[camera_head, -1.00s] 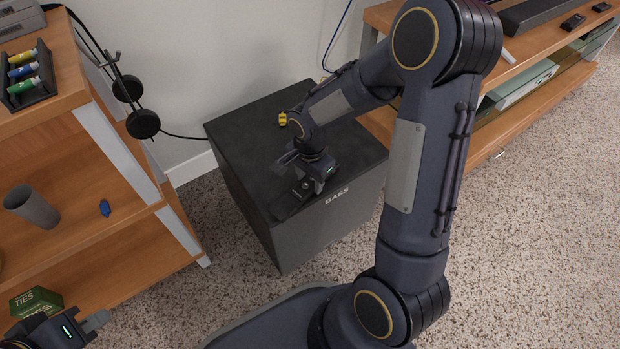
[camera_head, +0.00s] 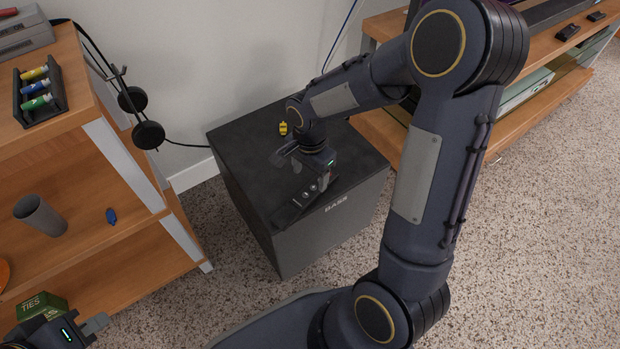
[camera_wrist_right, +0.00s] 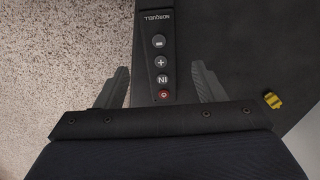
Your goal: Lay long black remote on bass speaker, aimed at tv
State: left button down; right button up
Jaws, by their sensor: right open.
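The long black remote (camera_head: 297,203) lies on top of the black bass speaker (camera_head: 240,140), near its front edge above the BASS lettering. In the right wrist view the remote (camera_wrist_right: 159,50) shows buttons, a red one nearest the gripper, and the name NORQUELL. My right gripper (camera_head: 302,172) is just above the remote's near end. In the wrist view its fingers (camera_wrist_right: 162,88) stand apart on either side of the remote, not touching it. My left gripper (camera_head: 85,330) is at the bottom left, only partly in view, near the shelf. The tv screen is mostly out of view.
A small yellow object (camera_head: 283,128) lies on the speaker behind my right gripper. A wooden tv stand (camera_head: 545,105) is at right.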

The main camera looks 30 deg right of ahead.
aim_at(310, 191)
jog(key=s+r+n+t+y+p, duration=0.25)
jog(key=s+r+n, duration=0.5)
jog(key=r, duration=0.65)
jog(key=s+a+r+n+t, duration=0.1)
jog(key=s+a+n, duration=0.1)
jog(key=s, duration=0.2)
jog(key=s+a+r+n+t+y, duration=0.1)
jog(key=s+a+n+t, duration=0.1)
jog(key=s, duration=0.3)
jog(key=shift+s+r+n+b, duration=0.3)
jog(key=shift+n+b, duration=0.1)
jog(key=shift+n, duration=0.15)
